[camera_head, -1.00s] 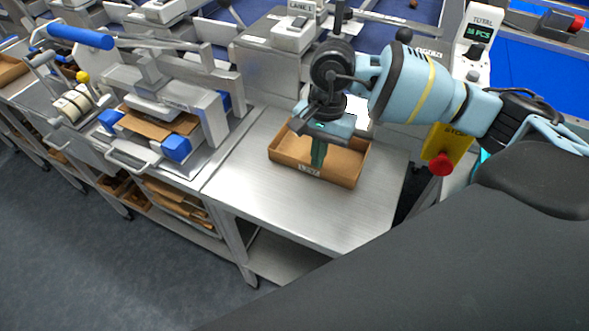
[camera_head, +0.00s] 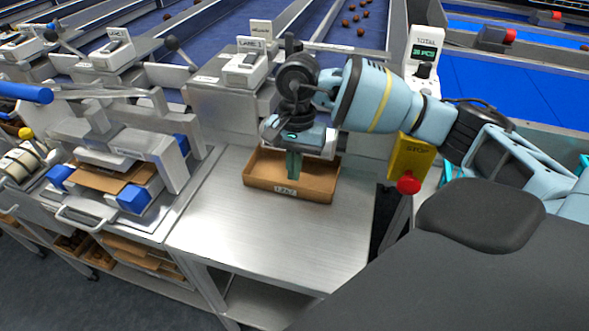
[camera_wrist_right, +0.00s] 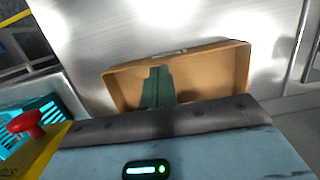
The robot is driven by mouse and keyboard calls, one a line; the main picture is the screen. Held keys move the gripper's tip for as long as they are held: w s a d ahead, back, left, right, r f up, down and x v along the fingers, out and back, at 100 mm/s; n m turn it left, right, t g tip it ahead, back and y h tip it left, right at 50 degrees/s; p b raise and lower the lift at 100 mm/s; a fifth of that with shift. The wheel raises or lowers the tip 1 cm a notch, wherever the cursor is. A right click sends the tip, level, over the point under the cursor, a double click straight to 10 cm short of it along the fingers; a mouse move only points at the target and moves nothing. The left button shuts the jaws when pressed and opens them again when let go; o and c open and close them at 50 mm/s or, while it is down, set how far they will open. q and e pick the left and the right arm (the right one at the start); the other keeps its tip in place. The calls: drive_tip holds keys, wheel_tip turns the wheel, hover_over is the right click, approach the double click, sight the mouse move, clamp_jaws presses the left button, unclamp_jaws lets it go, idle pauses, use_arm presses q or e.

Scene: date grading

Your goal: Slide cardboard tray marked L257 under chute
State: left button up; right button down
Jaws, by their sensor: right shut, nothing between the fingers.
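The open brown cardboard tray (camera_head: 318,194) sits on the steel bench, at the foot of the machine with the label "LANE 1" (camera_head: 250,66). A small white label (camera_head: 285,191) is on its front wall; its letters are too small to read surely. My right gripper (camera_head: 293,168) is shut and empty, pointing down inside the tray near its front wall. The right wrist view shows the tray (camera_wrist_right: 220,70) with the shut dark green fingers (camera_wrist_right: 158,85) over it. Whether the fingers touch its wall I cannot tell. My left gripper is out of view.
The steel bench (camera_head: 230,215) is clear in front of the tray. A red stop button (camera_head: 408,183) on a yellow box stands right of the bench. A press with blue pads (camera_head: 133,198) stands on the left. A "TOTAL" counter (camera_head: 424,52) stands behind.

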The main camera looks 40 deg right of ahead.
wheel_tip(320, 180, up, 8)
drive_tip(key=d, duration=0.1)
drive_tip(key=shift+w+f, duration=0.15)
drive_tip(key=shift+w, duration=0.3)
